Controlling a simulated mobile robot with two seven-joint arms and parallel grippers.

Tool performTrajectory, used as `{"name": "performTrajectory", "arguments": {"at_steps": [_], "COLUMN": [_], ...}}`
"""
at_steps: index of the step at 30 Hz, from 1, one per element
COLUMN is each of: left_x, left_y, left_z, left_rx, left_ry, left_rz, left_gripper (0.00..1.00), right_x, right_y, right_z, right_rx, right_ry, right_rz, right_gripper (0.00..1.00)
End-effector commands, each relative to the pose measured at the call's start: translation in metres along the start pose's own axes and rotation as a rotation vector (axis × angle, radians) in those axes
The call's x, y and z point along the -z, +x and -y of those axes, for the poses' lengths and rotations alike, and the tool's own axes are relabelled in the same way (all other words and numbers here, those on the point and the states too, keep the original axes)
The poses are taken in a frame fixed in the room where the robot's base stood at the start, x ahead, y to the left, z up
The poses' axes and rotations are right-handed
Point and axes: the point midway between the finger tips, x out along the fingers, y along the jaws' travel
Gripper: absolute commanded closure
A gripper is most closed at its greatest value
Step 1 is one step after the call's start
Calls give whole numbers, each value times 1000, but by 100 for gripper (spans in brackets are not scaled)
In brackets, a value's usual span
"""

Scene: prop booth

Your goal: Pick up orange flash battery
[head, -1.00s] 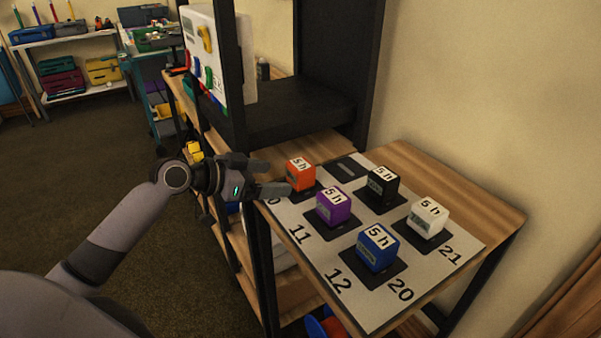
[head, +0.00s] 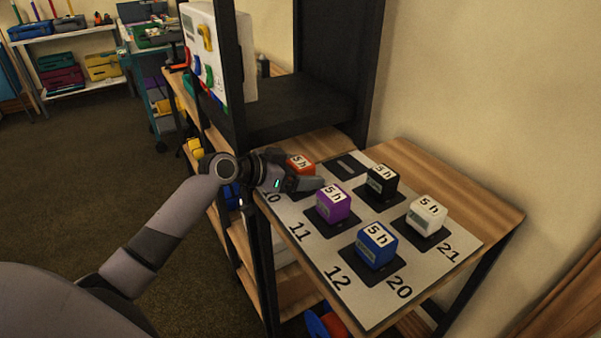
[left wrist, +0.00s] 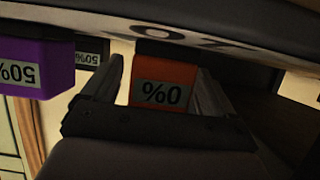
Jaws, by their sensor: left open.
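The orange flash battery (head: 300,163) has a white "5 h" label on top and sits on a black pad near the back left of the numbered mat. My left gripper (head: 305,178) is at it and partly hides it in the head view. In the left wrist view the orange battery (left wrist: 164,92), with a "0%" label, shows between the two fingers of my open left gripper (left wrist: 160,85). A gap shows beside the left finger; I cannot tell whether the right finger touches it. My right gripper is not in view.
A purple battery (head: 333,205) stands close in front of the orange one. Black (head: 382,185), blue (head: 376,246) and white (head: 427,216) batteries stand on other pads of the mat (head: 311,255). A dark upright post (head: 229,80) rises behind my gripper. One back pad (head: 348,168) is empty.

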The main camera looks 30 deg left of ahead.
Motion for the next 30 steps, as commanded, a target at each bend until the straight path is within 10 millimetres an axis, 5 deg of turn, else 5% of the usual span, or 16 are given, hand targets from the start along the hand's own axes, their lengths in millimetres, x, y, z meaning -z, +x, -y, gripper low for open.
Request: {"name": "performTrajectory", "arguments": {"at_steps": [3,9,10,20,28,30], "left_x": [0,0,0,5,35,27], "left_y": [0,0,0,-2,-15,-24], "left_z": [0,0,0,1,1,1], "left_rx": [0,0,0,1,2,2], "left_ry": [0,-1,-1,1,7,1], "left_rz": [0,0,0,-4,-6,1], "left_gripper": [13,78,82,82,82,82], "right_x": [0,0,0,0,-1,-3], "right_y": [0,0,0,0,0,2], "right_z": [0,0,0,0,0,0], "right_rx": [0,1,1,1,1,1], "right_ry": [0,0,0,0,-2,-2], "right_rz": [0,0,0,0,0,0], "right_gripper": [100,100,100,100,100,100]}}
